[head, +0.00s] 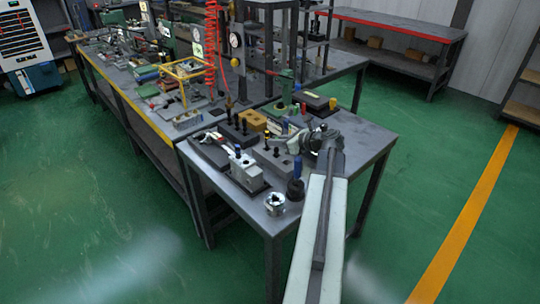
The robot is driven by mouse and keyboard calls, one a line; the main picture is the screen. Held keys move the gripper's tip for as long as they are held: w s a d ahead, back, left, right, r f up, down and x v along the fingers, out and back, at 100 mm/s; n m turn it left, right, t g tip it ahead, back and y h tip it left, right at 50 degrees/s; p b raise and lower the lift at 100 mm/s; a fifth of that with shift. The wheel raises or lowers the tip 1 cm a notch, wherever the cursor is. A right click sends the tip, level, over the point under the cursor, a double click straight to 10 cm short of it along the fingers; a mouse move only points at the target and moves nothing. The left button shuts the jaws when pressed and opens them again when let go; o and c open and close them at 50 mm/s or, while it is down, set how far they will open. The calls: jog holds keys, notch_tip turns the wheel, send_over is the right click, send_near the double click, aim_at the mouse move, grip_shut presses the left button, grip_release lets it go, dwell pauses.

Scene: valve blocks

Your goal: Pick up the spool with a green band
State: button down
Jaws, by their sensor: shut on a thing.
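My arm reaches up from the bottom of the head view over the right side of the near table (345,158). My gripper (290,139) points left, low over the valve blocks, and is shut on a small part. The part is too small and too covered by the jaws for me to tell its shape or band colour. I cannot clearly make out a green-banded spool anywhere on the table.
A grey block (245,173) stands at the near left, with a silver ring-shaped part (274,204) and a black cylinder (295,191) in front. A tan block (253,121) lies behind. A yellow wire frame (187,73) stands on the long bench. The table's right side is mostly bare.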

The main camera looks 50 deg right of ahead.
jog(key=shift+r, duration=0.1)
notch_tip(320, 180, up, 10)
jog(key=p, duration=1)
